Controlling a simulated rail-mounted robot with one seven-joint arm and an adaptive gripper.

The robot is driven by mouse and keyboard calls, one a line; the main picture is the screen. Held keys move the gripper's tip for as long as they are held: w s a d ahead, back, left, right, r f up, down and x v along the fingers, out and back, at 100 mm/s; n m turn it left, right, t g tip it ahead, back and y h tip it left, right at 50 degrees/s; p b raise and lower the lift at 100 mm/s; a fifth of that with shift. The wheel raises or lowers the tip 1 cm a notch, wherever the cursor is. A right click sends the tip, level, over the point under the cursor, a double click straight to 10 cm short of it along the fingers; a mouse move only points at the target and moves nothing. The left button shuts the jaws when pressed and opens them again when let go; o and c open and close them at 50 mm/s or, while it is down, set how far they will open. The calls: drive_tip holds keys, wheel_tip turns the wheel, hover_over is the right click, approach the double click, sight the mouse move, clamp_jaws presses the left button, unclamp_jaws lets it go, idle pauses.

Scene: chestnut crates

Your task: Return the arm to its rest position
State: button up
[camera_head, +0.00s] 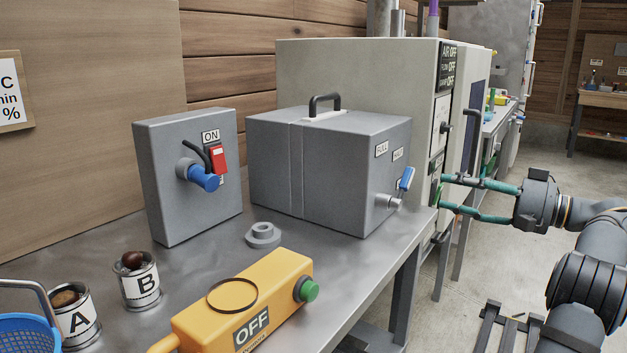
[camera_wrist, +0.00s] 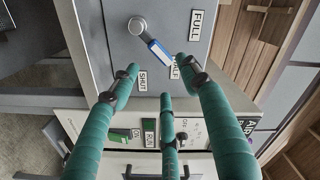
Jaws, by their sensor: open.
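My gripper (camera_head: 441,192) reaches in from the right in the head view, its teal fingers spread and empty, pointing left. The fingers also show in the wrist view (camera_wrist: 162,85), with nothing between them. In the head view they overlap the pale cabinet's front, to the right of the grey box (camera_head: 330,172). The box's blue-handled lever (camera_head: 406,178) points toward the HALF label. In the wrist view the lever (camera_wrist: 158,51) lies just beyond the fingertips; I see no contact. The SHUT and FULL labels are on either side of HALF. My arm bends at the right edge.
The pale cabinet (camera_head: 345,72) with dark handles stands behind the box. On the metal table (camera_head: 225,243) are a switch box (camera_head: 165,145), a yellow OFF box (camera_head: 285,268), a grey ring (camera_head: 263,235), tins A (camera_head: 78,325) and B (camera_head: 142,288), and a blue basket (camera_head: 25,335). Floor shows at right.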

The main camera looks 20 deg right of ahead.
sight(411, 180)
drive_tip(key=x, duration=1.1)
drive_tip(key=shift+a, duration=0.1)
drive_tip(key=shift+s, duration=0.1)
drive_tip(key=shift+s+f, duration=0.1)
